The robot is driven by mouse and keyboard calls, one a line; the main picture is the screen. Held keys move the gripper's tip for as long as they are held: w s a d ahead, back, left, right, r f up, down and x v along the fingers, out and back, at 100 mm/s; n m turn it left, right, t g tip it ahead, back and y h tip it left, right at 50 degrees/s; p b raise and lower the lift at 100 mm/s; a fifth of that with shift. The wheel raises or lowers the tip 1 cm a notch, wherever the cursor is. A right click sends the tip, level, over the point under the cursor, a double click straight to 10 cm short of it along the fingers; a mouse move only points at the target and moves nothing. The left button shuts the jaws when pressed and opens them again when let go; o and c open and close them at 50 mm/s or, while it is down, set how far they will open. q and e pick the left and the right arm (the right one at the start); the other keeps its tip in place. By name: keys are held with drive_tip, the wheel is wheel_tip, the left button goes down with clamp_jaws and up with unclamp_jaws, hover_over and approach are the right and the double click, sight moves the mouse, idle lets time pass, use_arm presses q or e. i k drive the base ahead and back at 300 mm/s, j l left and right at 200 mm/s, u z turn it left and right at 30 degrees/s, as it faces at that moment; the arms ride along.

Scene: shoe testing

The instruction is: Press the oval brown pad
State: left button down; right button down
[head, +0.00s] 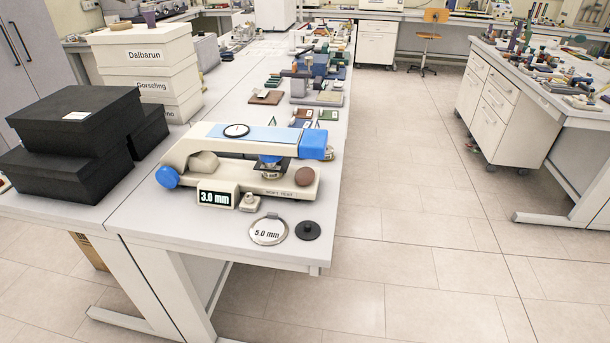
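A brown, rounded oval pad (305,176) sits at the right end of the cream base of a bench testing device (262,189). The device has a light blue top arm with a blue block (312,145) at its right end and a blue knob (167,177) at its lower left. A display (216,197) at its front reads 3.0 mm. A dial (236,130) is on top. The pad's face is uncovered. Neither of my grippers shows in the head view.
A round 5.0 mm disc (268,231) and a black knobbed disc (307,230) lie in front of the device. Black boxes (75,130) and white labelled boxes (147,65) stand to the left. Floor to the right of the table (170,225) is clear.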

sight(304, 177)
drive_tip(key=i+l+z, duration=0.75)
drive_tip(key=l, duration=0.15)
